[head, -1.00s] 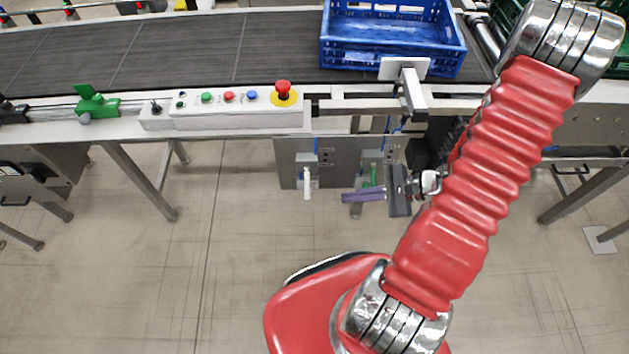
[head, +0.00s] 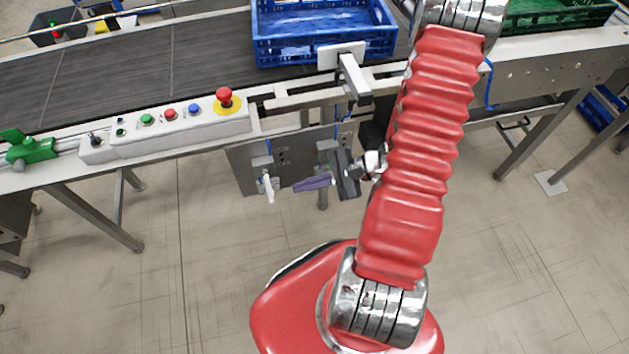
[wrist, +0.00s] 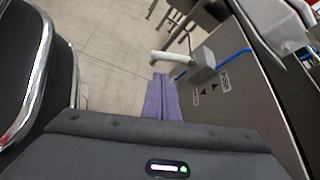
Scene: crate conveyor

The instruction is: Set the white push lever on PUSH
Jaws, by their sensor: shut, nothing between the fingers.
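The white push lever (head: 268,187) sticks out from a grey box on the metal panel (head: 245,180) below the conveyor's near edge. The green lever seen earlier is hidden behind my gripper.
A blue crate (head: 275,52) stands on the conveyor belt (head: 130,75). A control box (head: 180,130) with coloured buttons and a red emergency stop (head: 224,97) sits on the near rail. A grey arm with a plate (head: 352,75) overhangs the edge. The floor in front is clear.

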